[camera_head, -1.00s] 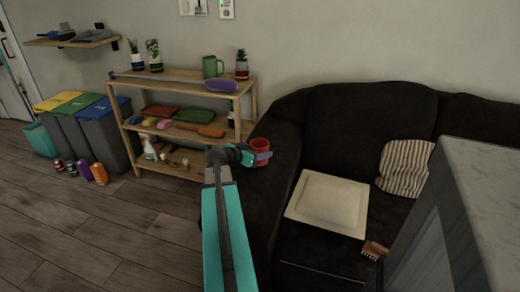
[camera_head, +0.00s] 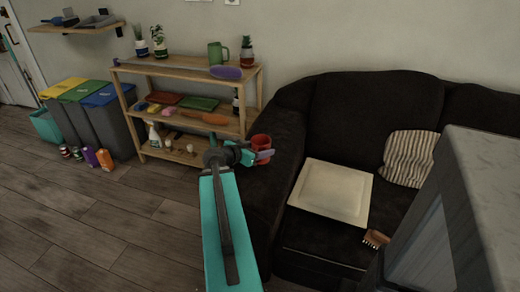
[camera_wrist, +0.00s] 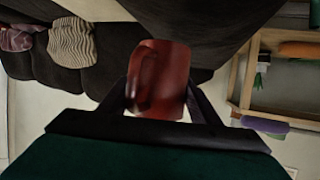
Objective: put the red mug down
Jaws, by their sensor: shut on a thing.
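The red mug (camera_head: 261,143) is between the jaws of my gripper (camera_head: 262,155), in front of the sofa's left arm in the camera_head view. In the camera_wrist view the red mug (camera_wrist: 163,75) sits between both fingers of my gripper (camera_wrist: 160,108), with its handle facing the left side. My gripper is shut on it. I cannot tell from these views whether the mug touches any surface below it.
A black sofa (camera_head: 350,110) holds a square cream board (camera_head: 331,192), a striped cushion (camera_head: 409,158) and a brush (camera_head: 376,238). A wooden shelf (camera_head: 180,67) with several items stands at the left. A grey block (camera_head: 480,190) fills the right side. Bins (camera_head: 105,120) stand at far left.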

